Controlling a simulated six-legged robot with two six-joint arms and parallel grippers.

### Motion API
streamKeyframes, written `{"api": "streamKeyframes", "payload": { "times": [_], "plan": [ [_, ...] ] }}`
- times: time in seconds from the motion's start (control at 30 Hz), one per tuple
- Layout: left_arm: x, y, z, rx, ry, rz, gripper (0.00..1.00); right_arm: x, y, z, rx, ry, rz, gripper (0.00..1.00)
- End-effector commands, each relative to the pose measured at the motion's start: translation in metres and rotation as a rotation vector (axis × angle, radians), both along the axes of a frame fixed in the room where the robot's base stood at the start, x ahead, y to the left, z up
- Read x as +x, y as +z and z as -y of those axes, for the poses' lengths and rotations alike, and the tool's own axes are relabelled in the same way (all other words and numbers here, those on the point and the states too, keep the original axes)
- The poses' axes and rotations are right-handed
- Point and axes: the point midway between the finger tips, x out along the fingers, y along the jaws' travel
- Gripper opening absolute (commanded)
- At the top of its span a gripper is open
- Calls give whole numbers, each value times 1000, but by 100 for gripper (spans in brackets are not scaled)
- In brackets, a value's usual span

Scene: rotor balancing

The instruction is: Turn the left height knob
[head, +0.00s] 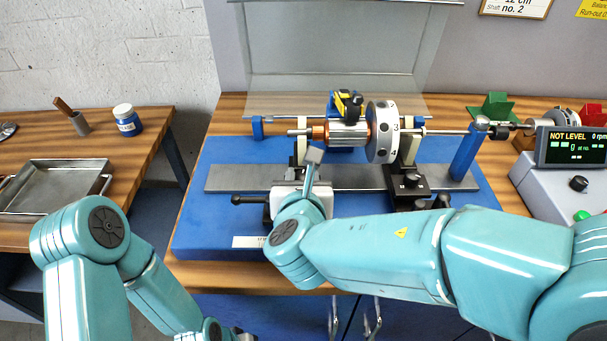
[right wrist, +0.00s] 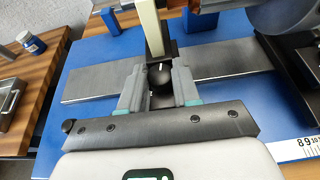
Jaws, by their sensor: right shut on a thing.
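The left height knob (right wrist: 160,76) is a round black knob with a pale mark, at the foot of the left cream support post (right wrist: 151,28). My right gripper (right wrist: 160,84) is shut on it, one grey finger on each side. In the head view my right gripper (head: 288,182) is in front of the left support, and its own body hides the knob. The rotor (head: 382,132), with numbered disc and copper windings, lies across the supports. The display (head: 571,147) reads NOT LEVEL and 0 rpm. My left arm shows at the lower left, its gripper out of view.
The blue base plate (head: 207,218) carries a grey rail (head: 232,178). A black clamp block (head: 409,187) stands at the right support. A clear shield (head: 330,90) rises behind. A metal tray (head: 55,187) and a blue-labelled jar (head: 127,120) are on the left table.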

Motion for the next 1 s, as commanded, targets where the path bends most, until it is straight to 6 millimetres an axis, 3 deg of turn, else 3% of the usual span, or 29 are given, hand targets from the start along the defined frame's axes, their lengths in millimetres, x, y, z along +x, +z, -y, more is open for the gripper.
{"api": "streamKeyframes", "payload": {
  "times": [0.2,0.53,0.57,0.6,0.63,1.0],
  "plan": [
    [0,9,0,0,0,0,57,2,2,-4,0,-192,2,1],
    [0,8,0,0,0,0,57,1,1,-3,0,-217,3,1],
    [0,8,0,0,0,0,57,1,1,-3,0,-217,3,38],
    [0,8,0,0,0,0,57,1,1,-3,0,-217,3,51],
    [0,8,0,0,0,0,57,1,1,-3,-1,-217,3,57],
    [0,8,0,0,0,0,57,1,1,-3,-1,-215,1,57]
  ]
}}
